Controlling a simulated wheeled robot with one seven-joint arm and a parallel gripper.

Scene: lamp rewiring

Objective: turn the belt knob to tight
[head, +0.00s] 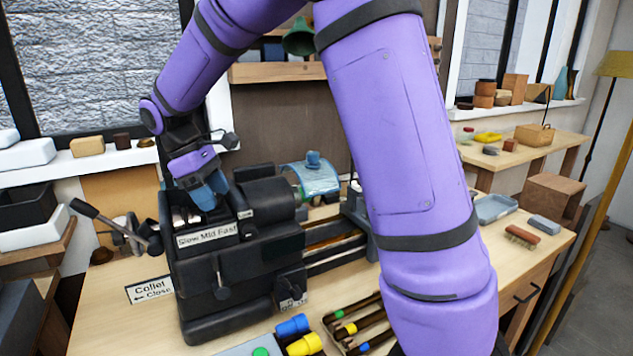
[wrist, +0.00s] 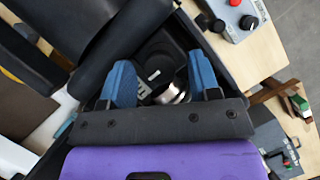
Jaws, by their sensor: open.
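The black lathe headstock (head: 235,262) stands on the bench, with a "Slow Mid Fast" label (head: 206,235) on its front. A small label (head: 245,214), which seems to read "Loose", sits on its top. My gripper (head: 208,193) points down into the open top of the headstock. In the wrist view its two blue fingers (wrist: 163,84) are apart, with a round black knob (wrist: 160,68) below and between them. I cannot tell whether either finger touches it. A shiny metal round part (wrist: 171,93) shows beside the knob. The knob is hidden in the head view.
A collet lever (head: 100,222) rises left of the headstock, near a "Collet Close" sign (head: 150,289). A grey control box (wrist: 236,18) with a red button lies near the headstock. Blue and yellow pieces (head: 304,344) lie in front. A clear blue guard (head: 314,178) is at the right.

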